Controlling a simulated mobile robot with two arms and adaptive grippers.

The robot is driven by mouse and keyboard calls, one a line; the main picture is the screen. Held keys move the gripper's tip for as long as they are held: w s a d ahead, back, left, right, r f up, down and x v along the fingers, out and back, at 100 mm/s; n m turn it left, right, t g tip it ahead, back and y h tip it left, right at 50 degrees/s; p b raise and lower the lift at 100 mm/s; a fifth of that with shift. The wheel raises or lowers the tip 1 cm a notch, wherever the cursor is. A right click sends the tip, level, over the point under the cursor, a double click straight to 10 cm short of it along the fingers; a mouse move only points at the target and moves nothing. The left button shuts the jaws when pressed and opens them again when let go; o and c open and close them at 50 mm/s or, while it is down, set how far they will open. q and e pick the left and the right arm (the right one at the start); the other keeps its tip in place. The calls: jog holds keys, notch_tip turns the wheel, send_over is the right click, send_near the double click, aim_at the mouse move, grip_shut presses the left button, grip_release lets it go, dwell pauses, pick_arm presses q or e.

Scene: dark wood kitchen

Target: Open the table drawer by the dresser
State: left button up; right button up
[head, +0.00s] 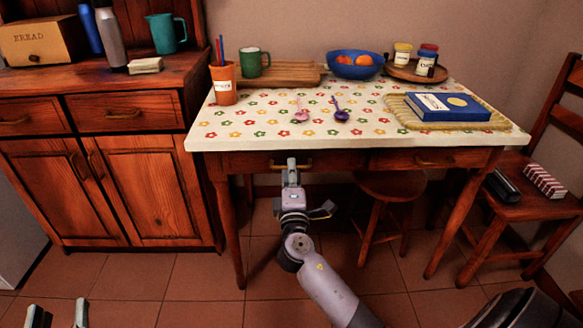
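The table (360,125) has a flowered cloth and two drawers under its top. The left table drawer (240,163), on the side near the dresser (135,185), looks closed, its front level with the table frame. Its brass handle (304,165) shows partly behind my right gripper (291,164). My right gripper is upright in front of the handle and overlaps it; whether it grips or touches the handle I cannot tell. My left gripper (57,314) is at the bottom left, low over the floor, with its fingers apart and nothing between them.
A stool (390,187) stands under the table's right drawer (435,159). The floor before the dresser is clear.

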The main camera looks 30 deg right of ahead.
jog(key=shift+w+d+r, duration=0.15)
jog(key=shift+w+d, duration=0.25)
jog(key=shift+w, duration=0.2)
jog(key=shift+c, duration=0.3)
grip_shut()
